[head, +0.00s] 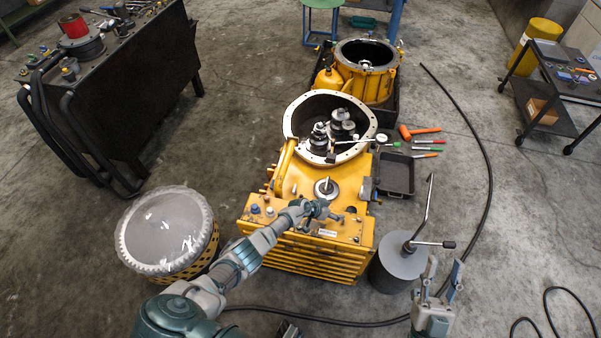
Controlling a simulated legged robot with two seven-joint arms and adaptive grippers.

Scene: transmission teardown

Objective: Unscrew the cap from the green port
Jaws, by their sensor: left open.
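The yellow transmission housing (300,180) stands in the middle, with its round open bell end at the back. Small caps or plugs sit on its front top edge, including a bluish one (255,209) at the left. I cannot make out which port is green or its cap; my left gripper may hide it. My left gripper (322,208) is open over the front top of the housing, close to a label plate. Contact there cannot be told. My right gripper (444,268) is open and empty, pointing up at the lower right, in front of the grey canister.
The grey canister (397,268) with a lever stands right of the housing. A mesh-topped drum (166,228) stands left. A black tray (394,175) and hand tools (418,131) lie behind right. A second yellow housing (367,70) is at the back. A black hose (487,190) crosses the floor.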

